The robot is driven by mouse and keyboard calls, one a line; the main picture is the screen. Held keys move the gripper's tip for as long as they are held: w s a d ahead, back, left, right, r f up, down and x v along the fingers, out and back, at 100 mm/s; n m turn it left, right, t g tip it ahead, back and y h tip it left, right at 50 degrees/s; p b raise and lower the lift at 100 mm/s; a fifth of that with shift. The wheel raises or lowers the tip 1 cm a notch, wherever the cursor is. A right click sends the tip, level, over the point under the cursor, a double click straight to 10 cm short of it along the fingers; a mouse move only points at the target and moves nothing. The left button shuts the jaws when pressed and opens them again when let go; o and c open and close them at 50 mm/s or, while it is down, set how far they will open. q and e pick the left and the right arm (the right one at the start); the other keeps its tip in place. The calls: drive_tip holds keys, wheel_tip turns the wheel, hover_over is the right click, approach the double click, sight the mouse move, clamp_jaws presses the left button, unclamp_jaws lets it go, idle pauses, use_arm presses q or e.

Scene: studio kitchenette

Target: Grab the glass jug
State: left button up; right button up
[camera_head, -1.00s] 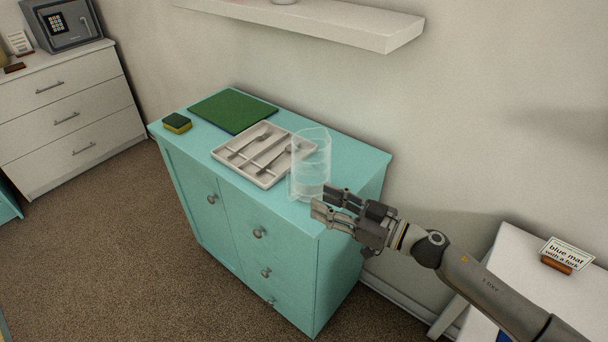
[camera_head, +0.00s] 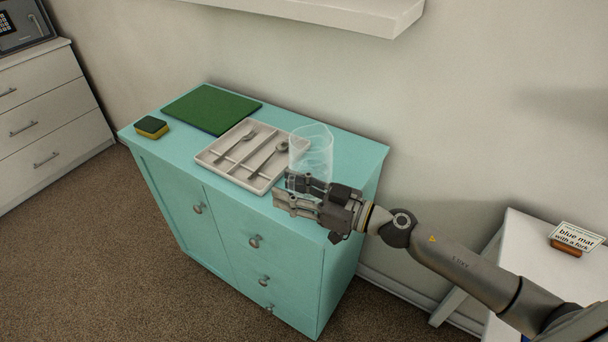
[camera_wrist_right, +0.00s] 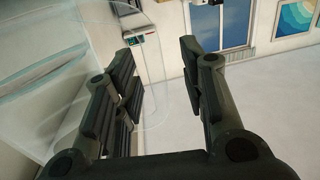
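The clear glass jug (camera_head: 312,146) stands on the teal cabinet top (camera_head: 350,160), at the right end of the cutlery tray. My right gripper (camera_head: 286,190) is in front of the jug in the head view and hides its lower part. Its fingers are open and point left. In the right wrist view the open fingers (camera_wrist_right: 158,52) show with the transparent jug (camera_wrist_right: 60,90) at the left, behind and around the left finger. Its edge reaches partly into the gap between the fingers. I cannot tell whether they touch. My left gripper is out of view.
A white cutlery tray (camera_head: 226,173) with cutlery lies close to the jug. A green board (camera_head: 211,108) and a sponge (camera_head: 151,127) are farther left. A white shelf (camera_head: 330,12) hangs above. A white table (camera_head: 530,245) with a sign (camera_head: 576,238) stands at right.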

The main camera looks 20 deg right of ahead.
drive_tip(key=shift+s+d, duration=0.1)
drive_tip(key=shift+d, duration=0.05)
drive_tip(key=shift+c, duration=2.2)
drive_tip(key=shift+w+f, duration=0.1)
drive_tip(key=shift+w, duration=0.1)
clamp_jaws()
drive_tip(key=shift+w+r, duration=0.1)
drive_tip(key=shift+r, duration=0.2)
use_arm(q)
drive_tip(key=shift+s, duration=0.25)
